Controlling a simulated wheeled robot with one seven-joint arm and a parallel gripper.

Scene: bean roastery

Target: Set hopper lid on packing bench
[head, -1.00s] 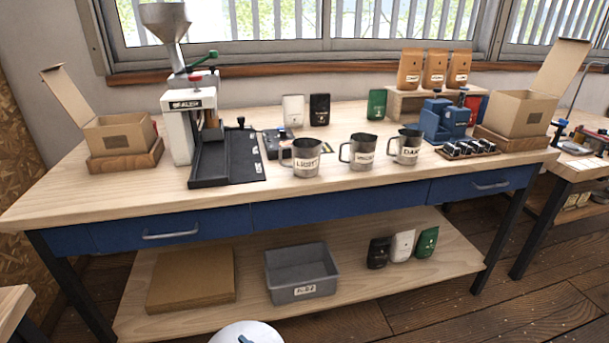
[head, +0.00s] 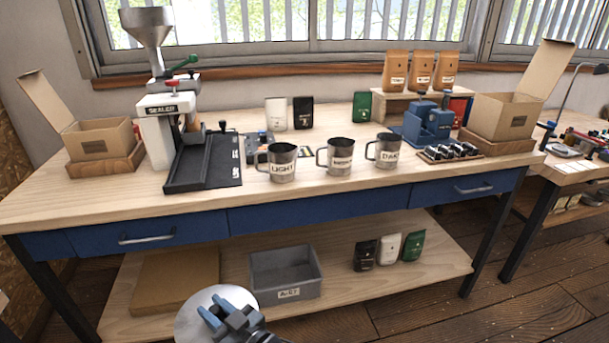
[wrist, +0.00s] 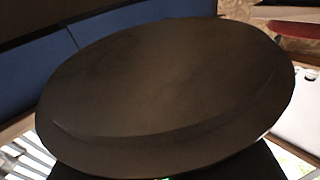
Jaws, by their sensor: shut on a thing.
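The hopper lid (head: 189,322) is a pale round disc at the bottom of the head view, in front of the bench and below its top. My gripper (head: 219,309), with blue fingers, is shut on the lid near its middle. In the wrist view the lid (wrist: 170,80) is a large dark oval that fills most of the picture and hides the fingertips. The packing bench (head: 95,198) has a light wooden top and blue drawers.
A sealer (head: 160,130) with a hopper and black tray (head: 205,170) stands left. Labelled metal jugs (head: 340,158), open boxes (head: 505,115), coffee bags and a blue machine (head: 425,125) occupy the top. Its front left has clear room. A grey bin (head: 285,272) is on the lower shelf.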

